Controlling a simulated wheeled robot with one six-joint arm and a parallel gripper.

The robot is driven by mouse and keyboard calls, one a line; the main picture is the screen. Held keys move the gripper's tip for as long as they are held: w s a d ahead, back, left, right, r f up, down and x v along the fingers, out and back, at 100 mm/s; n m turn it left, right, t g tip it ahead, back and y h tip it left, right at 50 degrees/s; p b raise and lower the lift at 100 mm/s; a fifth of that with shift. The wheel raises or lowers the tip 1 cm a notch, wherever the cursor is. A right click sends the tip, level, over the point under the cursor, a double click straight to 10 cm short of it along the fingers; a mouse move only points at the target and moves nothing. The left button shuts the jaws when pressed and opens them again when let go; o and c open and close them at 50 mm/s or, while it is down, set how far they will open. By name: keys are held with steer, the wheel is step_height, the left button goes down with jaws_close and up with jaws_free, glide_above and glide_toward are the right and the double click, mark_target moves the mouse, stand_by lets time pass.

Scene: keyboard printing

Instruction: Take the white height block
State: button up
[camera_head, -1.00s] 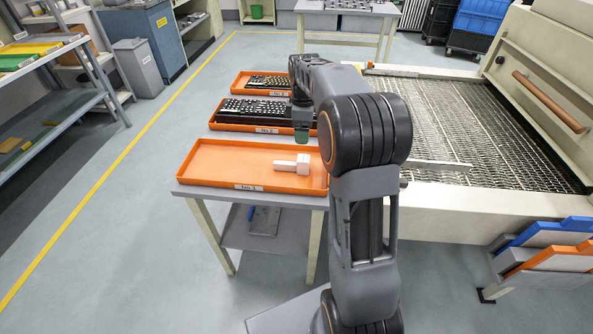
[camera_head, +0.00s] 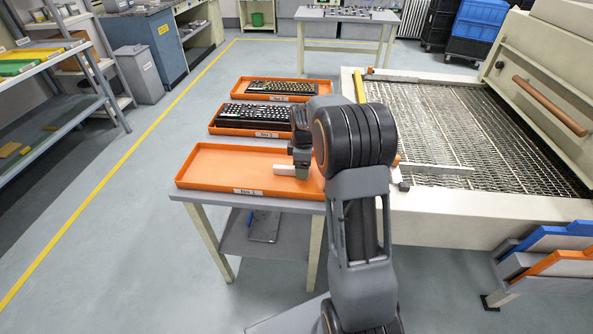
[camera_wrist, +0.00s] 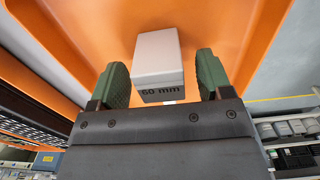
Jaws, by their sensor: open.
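The white height block (camera_head: 285,170) lies in the front orange tray (camera_head: 215,172), near its right end. My gripper (camera_wrist: 163,72) is open, with one green finger on each side of the block and gaps visible between block and fingers. In the head view my gripper (camera_head: 302,170) is low over the tray at the block's right end and hides part of it. I cannot tell whether the fingers touch the tray.
Two more orange trays with black keyboards, a middle one (camera_head: 262,114) and a far one (camera_head: 280,88), stand behind the front tray on the same table. A large machine with a mesh bed (camera_head: 430,130) stands close on the right. The front tray's left half is empty.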

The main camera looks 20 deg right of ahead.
steer(key=shift+f, duration=0.45)
steer(key=shift+c, duration=0.3)
steer(key=c, duration=1.2)
